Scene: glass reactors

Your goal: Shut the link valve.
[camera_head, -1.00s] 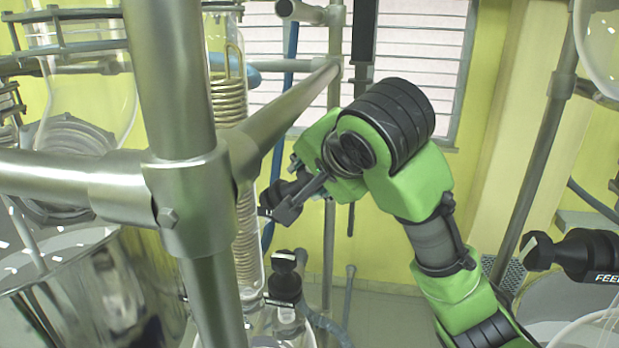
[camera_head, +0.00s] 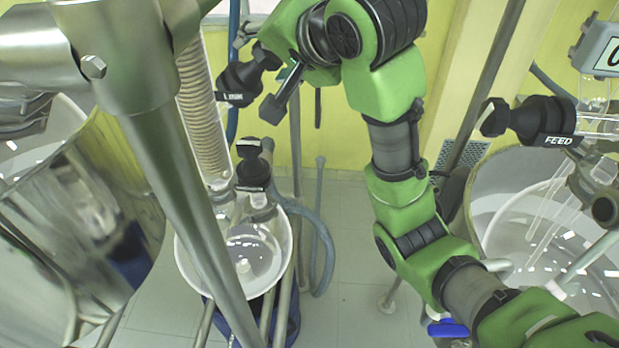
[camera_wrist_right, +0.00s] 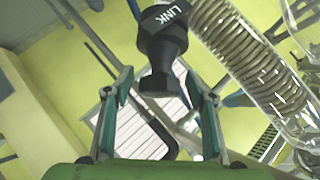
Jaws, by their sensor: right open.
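The link valve (camera_head: 240,84) is a black knob with a white-lettered label band, beside the coiled glass condenser at upper centre of the head view. In the right wrist view the link valve (camera_wrist_right: 163,45) reads LINK, and its blunt end points toward my gripper. My right gripper (camera_head: 272,88) is at the valve, coming from the right. In the wrist view its open fingers (camera_wrist_right: 160,82) stand on either side of the knob's end, with visible gaps. Whether either finger touches it I cannot tell. My left gripper is not in view.
A steel frame post (camera_head: 180,160) and clamp stand left of the valve. The coiled condenser (camera_head: 203,110) is close by. Below is a glass vessel with another black valve (camera_head: 253,168). A FEED valve (camera_head: 540,120) is at right. Clear floor (camera_head: 345,240) lies between.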

